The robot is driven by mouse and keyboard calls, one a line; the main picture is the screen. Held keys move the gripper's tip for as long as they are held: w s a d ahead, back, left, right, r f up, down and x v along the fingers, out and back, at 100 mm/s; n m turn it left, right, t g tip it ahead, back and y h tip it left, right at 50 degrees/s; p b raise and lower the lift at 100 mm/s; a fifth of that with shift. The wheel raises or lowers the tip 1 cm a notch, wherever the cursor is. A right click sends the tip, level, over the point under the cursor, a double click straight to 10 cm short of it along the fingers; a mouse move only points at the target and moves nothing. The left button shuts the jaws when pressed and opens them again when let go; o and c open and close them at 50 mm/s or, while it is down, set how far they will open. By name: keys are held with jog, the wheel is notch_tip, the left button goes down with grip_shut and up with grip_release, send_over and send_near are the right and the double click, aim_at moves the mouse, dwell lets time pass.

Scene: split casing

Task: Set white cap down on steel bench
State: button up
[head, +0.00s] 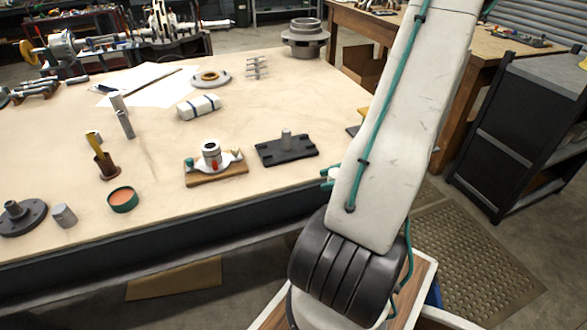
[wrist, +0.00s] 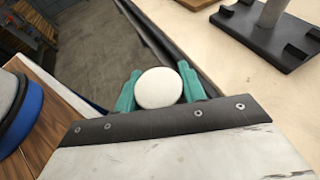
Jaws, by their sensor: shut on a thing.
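The white cap (wrist: 158,88) is round and smooth, and sits between the two green fingers of my gripper (wrist: 160,80) in the wrist view. The fingers are shut on its sides. In the wrist view the cap appears over the bench's dark edge, with floor to its left and the bench top to its right. I cannot tell its height. The bench (head: 150,165) has a pale beige top and a dark front edge in the head view. A bit of green at the gripper (head: 328,178) shows left of my arm there; my arm hides the cap.
A black base plate with a grey post (head: 286,150) stands near the bench's right front; it also shows in the wrist view (wrist: 265,35). Left of it is a white fitting on a wooden block (head: 213,165). Bare top lies in front of both.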

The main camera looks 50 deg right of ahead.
send_over(294, 172)
jog(key=shift+a+f, duration=0.1)
jog(key=shift+f, duration=2.35)
jog(key=shift+f, duration=0.1)
jog(key=o, duration=0.7)
